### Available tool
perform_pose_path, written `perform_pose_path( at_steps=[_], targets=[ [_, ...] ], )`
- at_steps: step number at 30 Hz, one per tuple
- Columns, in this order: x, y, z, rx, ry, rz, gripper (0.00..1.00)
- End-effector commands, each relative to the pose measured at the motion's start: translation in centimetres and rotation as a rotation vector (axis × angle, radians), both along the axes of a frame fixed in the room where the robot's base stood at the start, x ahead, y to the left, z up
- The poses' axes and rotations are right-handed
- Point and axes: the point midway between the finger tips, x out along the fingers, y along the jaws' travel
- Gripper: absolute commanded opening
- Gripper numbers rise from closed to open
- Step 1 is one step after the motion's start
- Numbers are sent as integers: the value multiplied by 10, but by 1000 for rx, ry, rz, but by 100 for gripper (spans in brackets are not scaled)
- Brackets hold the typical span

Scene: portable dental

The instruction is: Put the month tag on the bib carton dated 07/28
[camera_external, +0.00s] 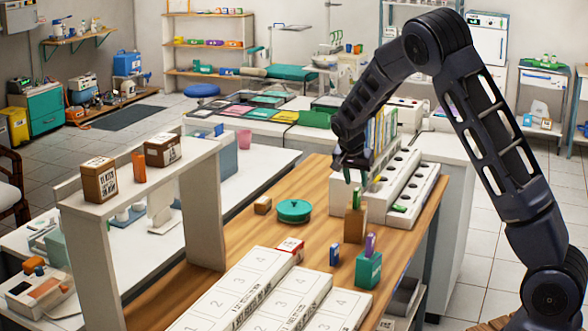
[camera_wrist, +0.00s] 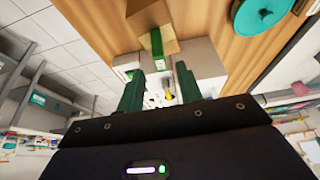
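My gripper (camera_external: 356,176) points down above a small brown box (camera_external: 354,224) on the wooden table. A green tag-like piece (camera_external: 357,197) stands up from that box. In the wrist view, my gripper's two dark green fingers (camera_wrist: 158,72) are apart with nothing held between them; the green piece (camera_wrist: 157,42) and the brown box (camera_wrist: 150,17) lie just beyond the tips. Two brown cartons with printed labels, one at left (camera_external: 99,180) and one farther back (camera_external: 162,150), sit on the white raised shelf. Their dates are too small to read.
A teal box (camera_external: 368,270) with a purple piece, a small blue piece (camera_external: 334,254), a round teal container (camera_external: 294,210) and a wooden block (camera_external: 263,205) stand on the table. Long white numbered boxes (camera_external: 245,285) fill the front. White slotted racks (camera_external: 410,190) stand behind my gripper.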

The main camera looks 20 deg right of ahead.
Motion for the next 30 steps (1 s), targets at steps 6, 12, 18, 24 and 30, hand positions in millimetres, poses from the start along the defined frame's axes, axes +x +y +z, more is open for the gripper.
perform_pose_path(
  at_steps=[6, 12, 18, 24, 30],
  targets=[
    [-9, 10, 32, 2, -2, 1, 36],
    [-13, 13, 45, 2, -1, 1, 36],
    [-34, -4, 67, 35, 17, 22, 36],
    [-80, -31, 106, 96, 45, 88, 36],
    [-132, -54, 143, 146, 59, 173, 36]
  ],
)
